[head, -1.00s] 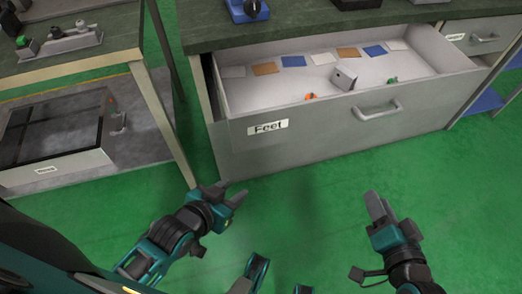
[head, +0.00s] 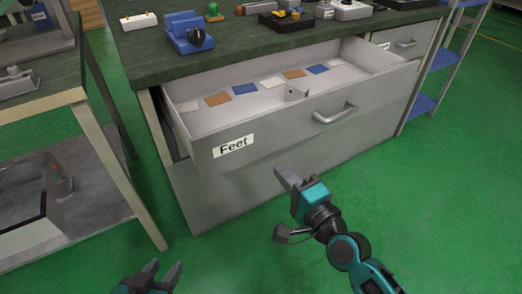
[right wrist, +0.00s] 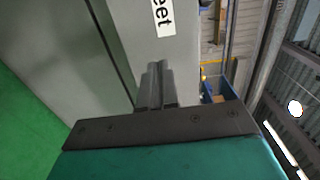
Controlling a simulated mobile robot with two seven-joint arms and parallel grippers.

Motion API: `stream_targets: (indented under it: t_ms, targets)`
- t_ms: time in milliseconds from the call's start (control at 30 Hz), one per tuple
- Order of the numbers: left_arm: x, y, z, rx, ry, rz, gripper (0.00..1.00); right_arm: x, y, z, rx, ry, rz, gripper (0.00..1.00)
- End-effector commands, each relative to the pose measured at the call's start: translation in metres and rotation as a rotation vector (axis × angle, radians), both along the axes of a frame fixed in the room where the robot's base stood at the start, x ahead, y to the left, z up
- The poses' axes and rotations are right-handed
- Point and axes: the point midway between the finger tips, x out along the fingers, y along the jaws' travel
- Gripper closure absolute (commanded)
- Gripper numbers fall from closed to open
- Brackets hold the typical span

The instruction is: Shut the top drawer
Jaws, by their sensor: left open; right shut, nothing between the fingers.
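The top drawer (head: 262,138) is a grey metal drawer labelled "Feet", pulled out under the dark green worktop. It has a bar handle (head: 335,112) on its front and holds flat coloured cards and a small grey block. My right gripper (head: 281,170) is shut and empty, close to the lower part of the drawer front, left of and below the handle. In the right wrist view its shut fingers (right wrist: 156,85) point at the grey front below the label; I cannot tell whether they touch. My left gripper (head: 163,272) is open and empty, low at the bottom edge over the floor.
The worktop (head: 150,68) carries a blue device (head: 190,33) and several small parts. A table (head: 45,95) stands at the left. A smaller drawer (head: 400,42) is at the right, beside a blue-shelved rack (head: 421,103). Green floor is free in front.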

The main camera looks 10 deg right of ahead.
Motion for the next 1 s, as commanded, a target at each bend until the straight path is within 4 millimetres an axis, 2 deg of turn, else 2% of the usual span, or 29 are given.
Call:
stream_targets:
  t_ms: [33, 200, 400, 600, 1000]
  targets:
    - [0.0, 0.0, -0.002, -0.001, 0.001, 0.0, 0.57, 0.012, 0.004, 0.0, 0.003, -0.003, -0.002, 1.0]
    - [0.0, -0.002, -0.005, -0.005, 0.003, 0.0, 0.57, 0.044, 0.016, 0.0, 0.001, -0.003, 0.0, 1.0]
    - [0.001, -0.005, -0.006, -0.016, -0.001, 0.002, 0.57, 0.071, 0.026, -0.001, -0.002, -0.001, -0.001, 1.0]
    - [0.0, -0.006, -0.008, -0.016, 0.007, -0.001, 0.57, 0.082, 0.03, -0.001, -0.002, 0.0, 0.0, 1.0]
    - [0.0, -0.006, -0.008, -0.014, 0.008, -0.002, 0.57, 0.083, 0.03, -0.001, -0.003, 0.0, 0.0, 1.0]
